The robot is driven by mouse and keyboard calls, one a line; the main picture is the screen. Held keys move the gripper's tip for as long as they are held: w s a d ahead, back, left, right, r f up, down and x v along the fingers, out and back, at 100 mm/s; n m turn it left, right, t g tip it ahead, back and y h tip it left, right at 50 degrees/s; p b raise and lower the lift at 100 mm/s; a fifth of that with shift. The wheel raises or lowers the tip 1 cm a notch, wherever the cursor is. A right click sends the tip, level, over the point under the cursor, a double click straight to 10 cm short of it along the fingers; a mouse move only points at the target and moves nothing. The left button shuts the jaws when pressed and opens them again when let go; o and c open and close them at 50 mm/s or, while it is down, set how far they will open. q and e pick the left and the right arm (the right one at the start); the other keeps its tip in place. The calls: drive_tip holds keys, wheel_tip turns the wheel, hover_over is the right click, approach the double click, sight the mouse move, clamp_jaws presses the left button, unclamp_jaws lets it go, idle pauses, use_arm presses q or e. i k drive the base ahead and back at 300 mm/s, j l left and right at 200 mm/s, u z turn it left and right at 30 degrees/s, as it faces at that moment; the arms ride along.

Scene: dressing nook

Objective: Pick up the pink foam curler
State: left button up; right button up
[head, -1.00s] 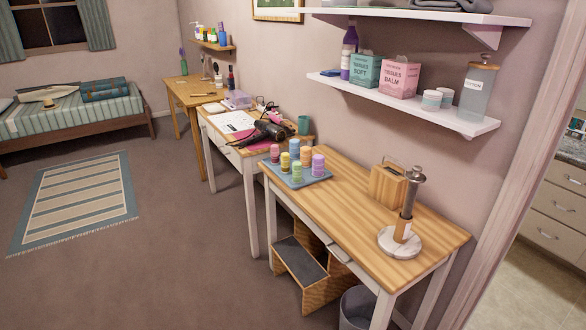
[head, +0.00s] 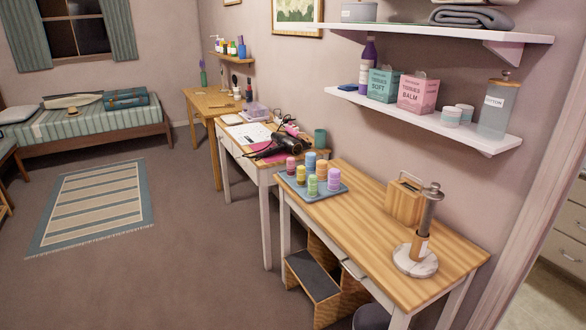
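A pink curler (head: 291,165) stands upright at the back left of a blue-grey tray (head: 318,195), among several other curlers. A yellow curler (head: 301,175), a green curler (head: 312,187), a purple curler (head: 334,179), an orange curler (head: 321,168) and a blue curler (head: 310,160) share the tray. The tray sits at the far left end of the near wooden table (head: 375,222). Neither of my grippers shows in the head view.
A wooden box (head: 404,201) and a holder on a marble base (head: 414,261) stand on the table's right half. A step stool (head: 314,275) and a bin (head: 371,317) are below. A hair dryer (head: 289,143) lies on the white table behind.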

sight(291, 161)
drive_tip(key=i+j, duration=0.5)
drive_tip(key=i+j+u, duration=0.15)
drive_tip(key=i+j, duration=0.3)
drive_tip(key=i, duration=0.3)
